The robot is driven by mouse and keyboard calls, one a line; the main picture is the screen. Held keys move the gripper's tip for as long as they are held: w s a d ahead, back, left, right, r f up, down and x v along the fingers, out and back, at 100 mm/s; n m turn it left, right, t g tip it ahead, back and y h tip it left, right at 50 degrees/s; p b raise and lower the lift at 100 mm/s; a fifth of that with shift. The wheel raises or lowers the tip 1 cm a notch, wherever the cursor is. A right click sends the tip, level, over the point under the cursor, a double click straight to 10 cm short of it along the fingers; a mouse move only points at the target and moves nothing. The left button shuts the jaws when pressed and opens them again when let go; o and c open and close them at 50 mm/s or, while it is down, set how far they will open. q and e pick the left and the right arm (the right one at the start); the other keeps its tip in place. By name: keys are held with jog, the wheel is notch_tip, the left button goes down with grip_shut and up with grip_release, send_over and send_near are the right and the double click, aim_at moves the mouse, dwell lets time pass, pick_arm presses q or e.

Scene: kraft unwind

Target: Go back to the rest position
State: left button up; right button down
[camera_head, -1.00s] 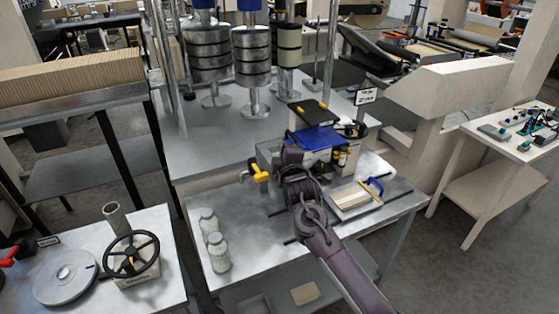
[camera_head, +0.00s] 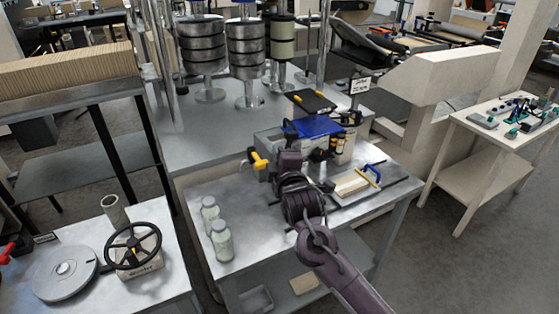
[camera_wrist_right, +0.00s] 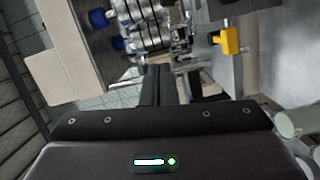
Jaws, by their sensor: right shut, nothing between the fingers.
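My right arm reaches up from the bottom right of the head view over the metal workbench (camera_head: 240,215). Its gripper end is near the box-like machine with the blue top (camera_head: 318,127), and the fingers are mostly hidden behind the wrist there. In the right wrist view my right gripper (camera_wrist_right: 158,72) is shut and empty, its dark fingers together. The yellow-handled part (camera_head: 259,160) is left of the gripper; it also shows in the right wrist view (camera_wrist_right: 230,40). My left gripper is not in view.
Two jars (camera_head: 221,241) stand on the bench's left part. A wooden block (camera_head: 350,187) and a blue-handled tool (camera_head: 371,174) lie right of my arm. A black handwheel (camera_head: 133,246) and round metal disc (camera_head: 64,274) are on the left table. Weight stacks (camera_head: 247,55) stand behind.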

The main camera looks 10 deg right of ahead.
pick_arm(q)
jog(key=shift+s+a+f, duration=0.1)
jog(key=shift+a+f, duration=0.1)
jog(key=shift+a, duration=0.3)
pick_arm(e)
jog(key=shift+s+d, duration=0.25)
jog(key=shift+s, duration=0.25)
jog(key=shift+a, duration=0.1)
